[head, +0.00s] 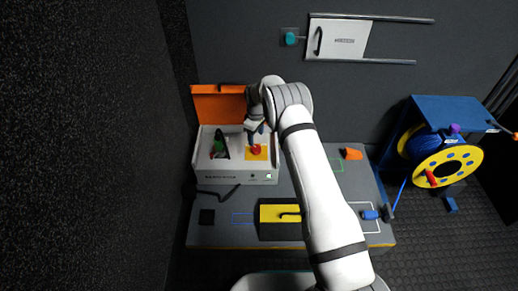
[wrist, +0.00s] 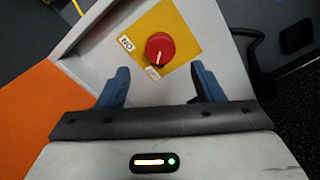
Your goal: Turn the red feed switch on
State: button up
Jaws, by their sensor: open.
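The red feed switch (wrist: 160,48) is a round red knob with a white pointer line on a yellow plate (wrist: 185,22). It also shows in the head view (head: 255,149), in the right part of an open white box (head: 222,177). In the wrist view, a label reading ON upside down (wrist: 126,43) is left of the knob; a fainter label (wrist: 152,73) is below it. The pointer is turned toward the lower label. My gripper (wrist: 160,70) is open, its blue fingers apart on either side of the knob, not visibly touching it.
The box's orange lid (head: 218,105) stands open at the back. A green-handled item (head: 218,146) is in its left compartment. A yellow-topped block (head: 271,213), an orange piece (head: 353,153) and a blue piece (head: 370,215) are on the table. A cable reel (head: 440,160) stands at right.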

aim_at(256, 148)
notch_tip(256, 148, down, 7)
jog(key=shift+r+b, duration=0.1)
jog(key=shift+b, duration=1.1)
jog(key=shift+c, duration=0.2)
